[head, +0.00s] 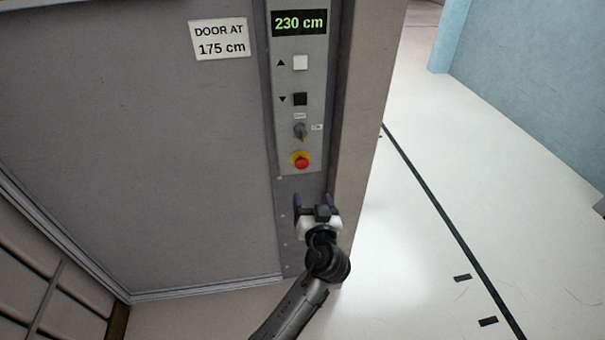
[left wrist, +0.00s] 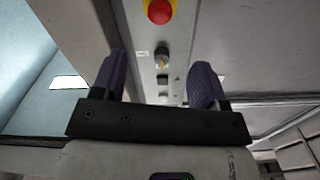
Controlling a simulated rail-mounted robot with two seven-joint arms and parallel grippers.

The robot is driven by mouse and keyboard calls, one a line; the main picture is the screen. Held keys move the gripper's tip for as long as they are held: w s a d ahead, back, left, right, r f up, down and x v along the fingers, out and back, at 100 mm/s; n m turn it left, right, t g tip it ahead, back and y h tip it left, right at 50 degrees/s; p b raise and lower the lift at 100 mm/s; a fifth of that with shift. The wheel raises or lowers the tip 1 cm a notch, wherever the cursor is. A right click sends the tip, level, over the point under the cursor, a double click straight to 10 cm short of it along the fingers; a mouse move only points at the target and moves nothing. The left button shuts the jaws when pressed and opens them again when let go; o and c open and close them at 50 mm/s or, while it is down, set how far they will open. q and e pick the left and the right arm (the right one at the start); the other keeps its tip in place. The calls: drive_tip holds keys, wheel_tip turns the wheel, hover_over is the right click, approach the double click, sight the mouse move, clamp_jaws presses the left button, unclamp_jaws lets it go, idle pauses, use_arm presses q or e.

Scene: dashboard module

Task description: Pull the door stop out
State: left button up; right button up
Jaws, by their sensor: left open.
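The door stop (head: 301,160) appears to be the red round button on a yellow base, low on the grey control panel (head: 315,120). It also shows at the top edge of the left wrist view (left wrist: 159,11), partly cut off. My left gripper (head: 314,200) is open and empty, just below the button in the head view and apart from it. Its two purple fingers also show in the left wrist view (left wrist: 158,75). I cannot tell how far the button stands out. My right gripper is not in view.
Above the button are a rotary switch (head: 300,130), a black down button (head: 300,99), a white up button (head: 300,62) and a display (head: 299,22) reading 230 cm. A sign (head: 220,38) reads "DOOR AT 175 cm". Open floor (head: 430,230) lies right.

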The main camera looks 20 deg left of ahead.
sight(302, 165)
use_arm(q)
drive_tip(key=b+x, duration=0.2)
drive_tip(key=x, duration=1)
drive_tip(key=shift+x, duration=0.8)
clamp_jaws()
drive_tip(key=shift+s+d+b, duration=0.3)
drive_tip(key=shift+s+b, duration=0.15)
drive_tip(key=shift+w+r, duration=0.1)
drive_tip(key=shift+r, duration=0.1)
drive_tip(key=shift+c, duration=2.3)
unclamp_jaws()
drive_tip(key=o, duration=0.5)
drive_tip(key=shift+f, duration=0.15)
drive_tip(key=shift+c, duration=0.2)
